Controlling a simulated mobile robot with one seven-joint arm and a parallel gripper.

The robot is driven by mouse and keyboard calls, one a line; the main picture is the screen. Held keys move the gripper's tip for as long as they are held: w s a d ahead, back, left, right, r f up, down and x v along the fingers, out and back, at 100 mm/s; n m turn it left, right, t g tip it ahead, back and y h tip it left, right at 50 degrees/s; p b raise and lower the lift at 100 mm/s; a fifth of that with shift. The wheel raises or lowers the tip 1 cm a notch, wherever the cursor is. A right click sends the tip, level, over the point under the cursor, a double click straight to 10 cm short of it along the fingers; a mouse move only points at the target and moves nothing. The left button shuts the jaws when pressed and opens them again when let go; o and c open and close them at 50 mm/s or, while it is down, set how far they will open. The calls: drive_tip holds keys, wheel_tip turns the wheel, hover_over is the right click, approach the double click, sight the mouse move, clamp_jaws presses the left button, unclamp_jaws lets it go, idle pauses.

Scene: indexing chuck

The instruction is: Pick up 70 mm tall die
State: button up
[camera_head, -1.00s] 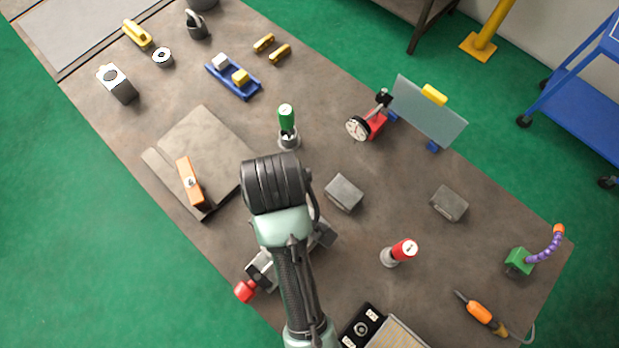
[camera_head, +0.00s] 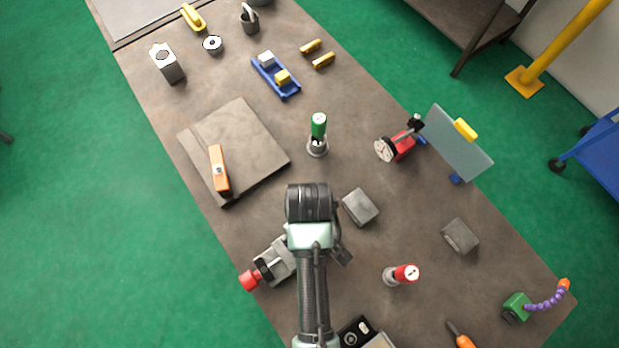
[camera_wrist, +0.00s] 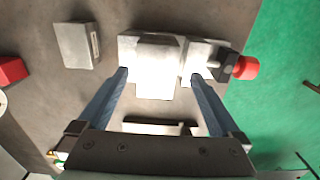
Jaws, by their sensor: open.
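Two grey blocks stand on the bench in the head view, one (camera_head: 360,207) just right of my arm and one (camera_head: 460,236) farther right. Either could be the die; I cannot tell their heights. The nearer block also appears at upper left in the wrist view (camera_wrist: 77,45), with a small unreadable label on its side. My gripper (camera_wrist: 160,76) is open and empty, its two blue fingers pointing at a grey metal vise-like fixture (camera_wrist: 150,52) with a red knob. In the head view my arm hides the gripper and part of this fixture (camera_head: 280,262).
A red-topped tool (camera_head: 402,274) stands right of my arm, a green-topped one (camera_head: 318,135) beyond it. A flat plate (camera_head: 250,145) bears an orange bar (camera_head: 219,170). Bench between the blocks is clear.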

drive_tip(key=shift+w+d+f+p, duration=0.1)
drive_tip(key=shift+w+f+p, duration=0.15)
drive_tip(key=shift+f, duration=0.85)
drive_tip(key=shift+w+f+p, duration=0.1)
drive_tip(key=shift+f+p, duration=0.1)
drive_tip(key=shift+f, duration=0.85)
drive_tip(key=shift+c, duration=0.2)
clamp_jaws()
drive_tip(key=shift+w+r, duration=0.1)
drive_tip(key=shift+r, duration=0.05)
